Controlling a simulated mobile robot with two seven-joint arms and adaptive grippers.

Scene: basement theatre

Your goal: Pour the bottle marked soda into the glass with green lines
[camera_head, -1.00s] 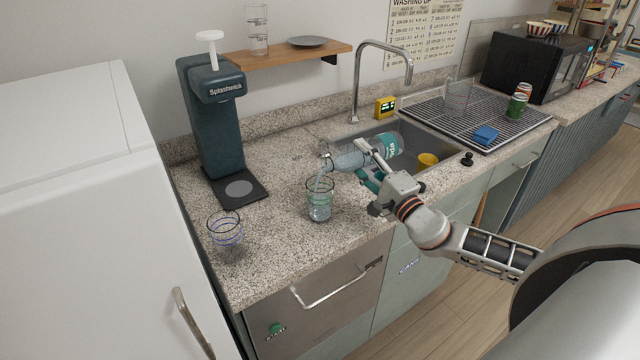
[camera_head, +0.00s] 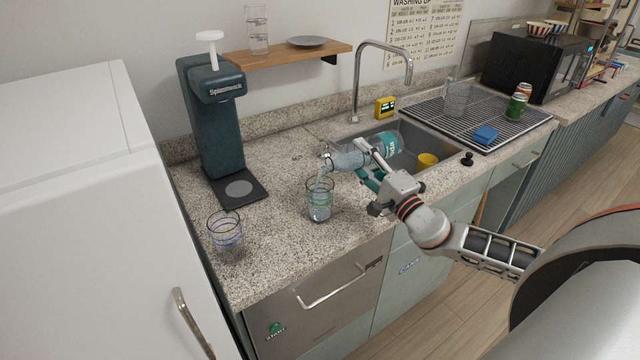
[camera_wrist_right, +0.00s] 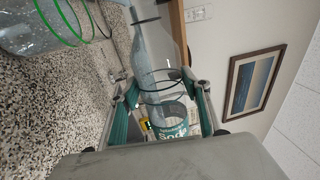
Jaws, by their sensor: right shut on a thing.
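The clear soda bottle (camera_head: 388,142) with a teal label lies tilted nearly level, its mouth to the left. My right gripper (camera_head: 368,165) is shut on it; the wrist view shows both fingers on either side of the bottle (camera_wrist_right: 157,60), with "Soda" on its label. A pale stream falls from the mouth into the glass with green lines (camera_head: 319,203), which stands upright on the counter and holds some liquid. The glass also shows at the top left of the wrist view (camera_wrist_right: 38,28). My left gripper is not in view.
A glass with blue lines (camera_head: 226,232) stands to the left on the counter. A dark Splashwock machine (camera_head: 213,125) stands behind it. The sink with a yellow cup (camera_head: 427,161) and tall faucet (camera_head: 357,85) lies right of the pouring spot.

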